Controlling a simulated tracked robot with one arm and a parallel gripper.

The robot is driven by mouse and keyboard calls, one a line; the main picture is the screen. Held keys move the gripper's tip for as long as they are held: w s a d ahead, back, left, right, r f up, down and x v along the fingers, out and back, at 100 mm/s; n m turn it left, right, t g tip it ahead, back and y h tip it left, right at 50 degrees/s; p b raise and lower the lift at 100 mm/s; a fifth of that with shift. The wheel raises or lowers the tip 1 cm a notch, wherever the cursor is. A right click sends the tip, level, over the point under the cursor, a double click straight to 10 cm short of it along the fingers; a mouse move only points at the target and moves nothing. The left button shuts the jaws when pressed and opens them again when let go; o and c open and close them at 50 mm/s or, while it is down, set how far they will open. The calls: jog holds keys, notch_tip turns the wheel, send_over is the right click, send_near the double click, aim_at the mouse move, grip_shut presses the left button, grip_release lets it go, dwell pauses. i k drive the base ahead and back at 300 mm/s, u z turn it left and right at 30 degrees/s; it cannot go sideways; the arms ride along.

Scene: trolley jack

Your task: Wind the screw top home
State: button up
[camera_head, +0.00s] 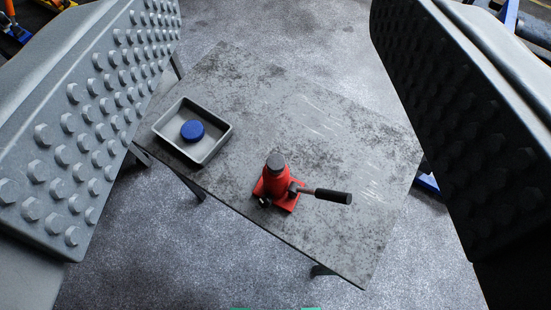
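A red bottle jack (278,185) stands upright near the front edge of a grey table. Its dark grey screw top (275,161) shows at the upper end; I cannot tell how far it is wound in. A lever with a black grip (332,196) sticks out from the jack to the right. My gripper (275,140) is open and empty. Its two studded fingers stand wide apart at the left and right of the view, and the jack and table show beyond and between them, well clear of both.
The worn metal table (325,135) is mostly bare at the back and right. A shallow grey tray (219,147) at its left holds a round blue cap-like piece (192,130). Speckled floor surrounds the table. Blue and orange equipment stands at the upper corners.

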aim_at(277, 163)
jog(key=u, duration=1.5)
jog(key=k, duration=1.4)
jog(key=z, duration=1.35)
jog(key=i, duration=1)
jog(key=u, duration=0.05)
